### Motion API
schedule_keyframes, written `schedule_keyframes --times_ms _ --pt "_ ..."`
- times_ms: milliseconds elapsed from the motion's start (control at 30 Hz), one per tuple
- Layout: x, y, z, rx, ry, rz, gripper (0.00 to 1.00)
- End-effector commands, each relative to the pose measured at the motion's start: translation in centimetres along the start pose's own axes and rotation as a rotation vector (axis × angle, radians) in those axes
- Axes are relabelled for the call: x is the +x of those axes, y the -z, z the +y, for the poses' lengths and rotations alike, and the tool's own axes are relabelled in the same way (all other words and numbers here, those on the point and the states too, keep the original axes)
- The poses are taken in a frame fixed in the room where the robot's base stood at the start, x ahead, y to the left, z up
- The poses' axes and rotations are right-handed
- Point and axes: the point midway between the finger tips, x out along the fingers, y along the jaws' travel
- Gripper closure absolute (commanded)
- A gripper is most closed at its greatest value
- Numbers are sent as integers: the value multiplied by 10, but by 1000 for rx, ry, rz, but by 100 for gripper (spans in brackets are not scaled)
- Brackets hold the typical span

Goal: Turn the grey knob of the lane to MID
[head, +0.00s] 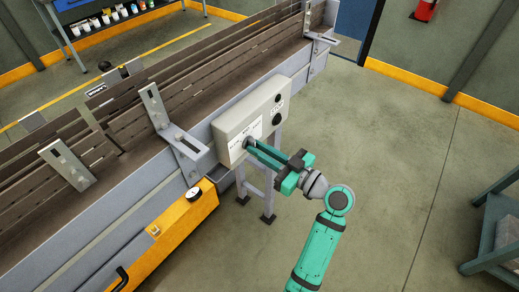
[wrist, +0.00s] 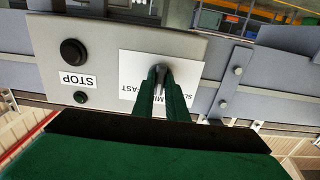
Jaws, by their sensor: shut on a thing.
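The grey knob (wrist: 160,68) is on a white label plate (wrist: 133,62) on the front of a light grey control box (head: 229,122).
A black button (wrist: 74,51) beside a STOP label and a smaller dark button (wrist: 80,97) are on the same box.

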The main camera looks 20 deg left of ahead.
Motion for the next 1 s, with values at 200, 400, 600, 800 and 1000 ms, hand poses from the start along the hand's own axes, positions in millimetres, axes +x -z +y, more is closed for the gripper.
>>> schedule_keyframes --times_ms 200,400,600,800,1000 --pt "-1 -2 -1 3 2 -3 100" --pt "0 -1 -1 2 2 -1 69" --pt "-1 0 -1 2 2 -1 69" --pt "-22 0 0 2 -2 0 69" --pt "-60 -1 0 3 -4 0 69"
